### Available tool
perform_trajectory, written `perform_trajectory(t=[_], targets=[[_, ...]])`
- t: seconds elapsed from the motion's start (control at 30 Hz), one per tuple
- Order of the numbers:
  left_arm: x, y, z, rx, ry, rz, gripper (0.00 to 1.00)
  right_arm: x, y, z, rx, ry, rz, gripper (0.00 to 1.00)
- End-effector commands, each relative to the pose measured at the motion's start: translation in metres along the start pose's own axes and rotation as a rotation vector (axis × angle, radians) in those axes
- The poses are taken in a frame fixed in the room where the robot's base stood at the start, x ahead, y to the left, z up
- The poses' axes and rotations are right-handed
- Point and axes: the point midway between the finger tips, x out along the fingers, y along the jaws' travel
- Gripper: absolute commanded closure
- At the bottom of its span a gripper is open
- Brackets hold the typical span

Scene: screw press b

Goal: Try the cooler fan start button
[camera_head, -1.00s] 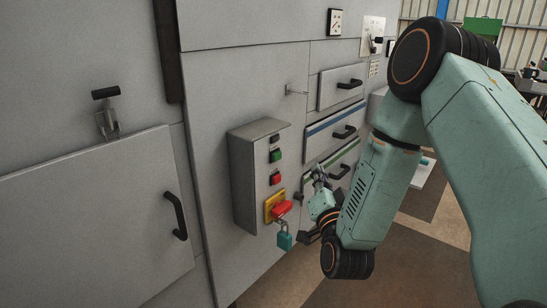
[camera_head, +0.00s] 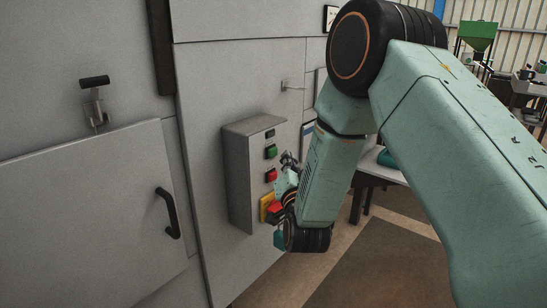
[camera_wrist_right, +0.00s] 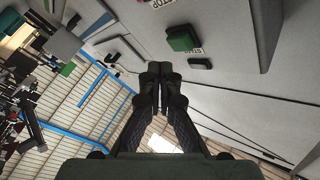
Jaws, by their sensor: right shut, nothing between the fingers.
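A grey control box (camera_head: 240,180) is fixed to the grey cabinet front in the head view. It carries a green button (camera_head: 271,152), a red button (camera_head: 271,175) and a yellow plate (camera_head: 265,207) with a red switch. The green button also shows in the wrist view (camera_wrist_right: 183,38), beside a partly hidden label. My right gripper (camera_head: 288,158) is close to the box, just right of the green and red buttons. In the wrist view its fingers (camera_wrist_right: 160,68) are together and empty, apart from the green button in the picture. My left gripper is not in view.
A cabinet door with a black handle (camera_head: 168,213) is at the left. A small metal hook (camera_head: 286,86) sticks out above the box. Open floor lies at the lower right.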

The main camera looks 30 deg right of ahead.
Motion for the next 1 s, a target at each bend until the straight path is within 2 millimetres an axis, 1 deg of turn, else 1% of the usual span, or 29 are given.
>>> perform_trajectory(t=[0.1, 0.27, 1.0], targets=[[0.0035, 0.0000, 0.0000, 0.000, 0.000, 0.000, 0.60, 0.0056, -0.0042, 0.0045, 0.001, 0.001, -0.001, 1.00], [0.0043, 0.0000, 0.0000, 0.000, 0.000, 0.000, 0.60, 0.0085, -0.0063, 0.0063, 0.002, -0.001, 0.001, 1.00], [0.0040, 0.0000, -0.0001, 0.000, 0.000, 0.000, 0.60, 0.0085, -0.0063, 0.0061, 0.001, 0.000, 0.001, 1.00]])
